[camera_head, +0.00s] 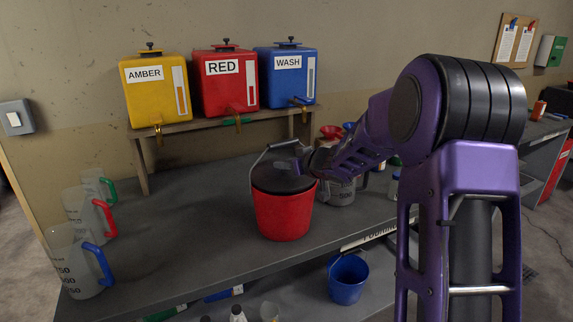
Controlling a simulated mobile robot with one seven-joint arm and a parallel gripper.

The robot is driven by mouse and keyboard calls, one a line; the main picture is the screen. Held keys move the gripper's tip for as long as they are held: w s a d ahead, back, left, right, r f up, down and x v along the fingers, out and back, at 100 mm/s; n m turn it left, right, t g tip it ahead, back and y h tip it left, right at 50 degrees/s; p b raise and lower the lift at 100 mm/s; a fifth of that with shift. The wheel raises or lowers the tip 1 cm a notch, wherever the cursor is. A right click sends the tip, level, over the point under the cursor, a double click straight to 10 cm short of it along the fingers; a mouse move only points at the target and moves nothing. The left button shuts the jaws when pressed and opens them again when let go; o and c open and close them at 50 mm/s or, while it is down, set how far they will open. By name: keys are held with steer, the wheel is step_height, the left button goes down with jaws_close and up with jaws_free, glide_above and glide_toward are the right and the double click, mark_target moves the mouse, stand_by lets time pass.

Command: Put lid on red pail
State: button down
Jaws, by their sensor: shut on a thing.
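The red pail (283,216) stands upright near the front of the grey bench. Its thin wire handle (257,158) stands up on the left side. A dark round lid (272,183) is at the pail's mouth and covers its opening. I cannot tell whether the lid is seated on the rim or held just above it. My gripper (298,163) reaches in from the right and is shut on the lid at its top. The fingertips are small and partly hidden against the lid.
Amber (146,101), red (214,97) and blue (270,88) drums stand on a shelf (188,127) behind. Clear jugs (77,262) line the left. A blue pail (346,281) is below the bench edge.

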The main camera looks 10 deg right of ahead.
steer(key=shift+f, duration=0.5)
stand_by(1.3)
steer(key=c, duration=0.5)
jaws_free()
steer(key=shift+s, duration=0.15)
